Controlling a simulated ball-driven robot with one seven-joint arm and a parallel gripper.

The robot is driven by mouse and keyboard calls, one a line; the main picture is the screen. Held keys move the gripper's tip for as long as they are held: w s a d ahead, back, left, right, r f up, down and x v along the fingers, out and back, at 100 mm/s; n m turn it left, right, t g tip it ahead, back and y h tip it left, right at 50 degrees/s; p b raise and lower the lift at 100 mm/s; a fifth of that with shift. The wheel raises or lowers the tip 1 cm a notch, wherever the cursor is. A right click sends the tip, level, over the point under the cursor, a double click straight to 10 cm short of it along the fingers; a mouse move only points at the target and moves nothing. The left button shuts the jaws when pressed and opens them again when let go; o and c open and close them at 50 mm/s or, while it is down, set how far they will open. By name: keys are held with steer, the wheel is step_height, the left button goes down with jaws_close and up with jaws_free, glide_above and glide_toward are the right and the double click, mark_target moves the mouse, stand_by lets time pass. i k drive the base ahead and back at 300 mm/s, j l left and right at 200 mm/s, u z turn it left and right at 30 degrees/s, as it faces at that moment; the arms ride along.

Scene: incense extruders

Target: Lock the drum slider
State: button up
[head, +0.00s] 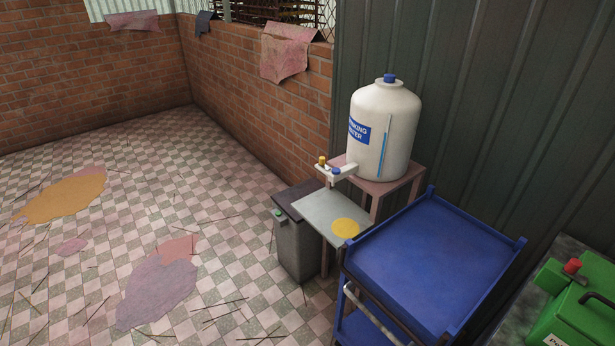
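I see a white drinking water drum (385,130) with a blue cap, a blue label and a blue vertical strip. It stands upright on a pinkish stand (397,186) against the dark metal wall. A white spout block (337,173) juts from its lower left, with an orange-yellow knob (322,161) and a blue knob (336,170) on it. I cannot tell which part is the drum slider, or whether it is locked. My gripper is not in view.
A blue cart (430,262) stands in front of the drum. A pale shelf (320,217) with a yellow patch and a grey bin (296,245) are left of it. A green container (575,315) is at the lower right. The tiled floor at left is open, with stains and scattered sticks.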

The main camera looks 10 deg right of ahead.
mark_target(322, 159)
steer(key=i+j+z, duration=0.2)
steer(key=i, duration=0.2)
steer(key=i+j+u, duration=0.1)
steer(key=i+j, duration=0.2)
steer(key=i, duration=0.4)
steer(key=i+j+u, duration=0.15)
steer(key=i, duration=0.5)
steer(key=i+j+u, duration=0.1)
steer(key=i+j, duration=0.2)
steer(key=i, duration=0.4)
steer(key=i+j+u, duration=0.1)
steer(key=i, duration=0.65)
